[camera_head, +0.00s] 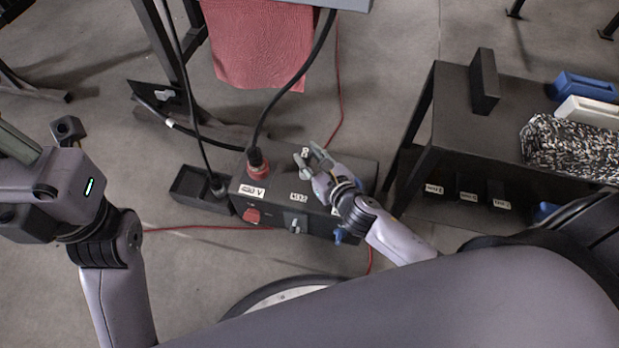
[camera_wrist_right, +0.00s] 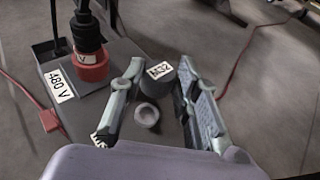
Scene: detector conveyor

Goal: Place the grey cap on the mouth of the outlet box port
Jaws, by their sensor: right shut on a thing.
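The grey cap (camera_wrist_right: 157,80) is a short dark cylinder with a white M32 label, which shows small in the head view (camera_head: 305,152). My right gripper (camera_wrist_right: 158,88) is shut on it, one finger on each side. The outlet box (camera_head: 270,208) stands on the floor below. Its port (camera_wrist_right: 147,115), a light grey ring, shows between the fingers, nearer the wrist than the cap. I cannot tell the exact gap between cap and port.
A red plug (camera_head: 257,163) with a thick black cable stands in the box beside the 480 V label. A black tray (camera_head: 195,188) adjoins the box on the left. A dark shelf table (camera_head: 450,120) stands at right. Red cables cross the floor.

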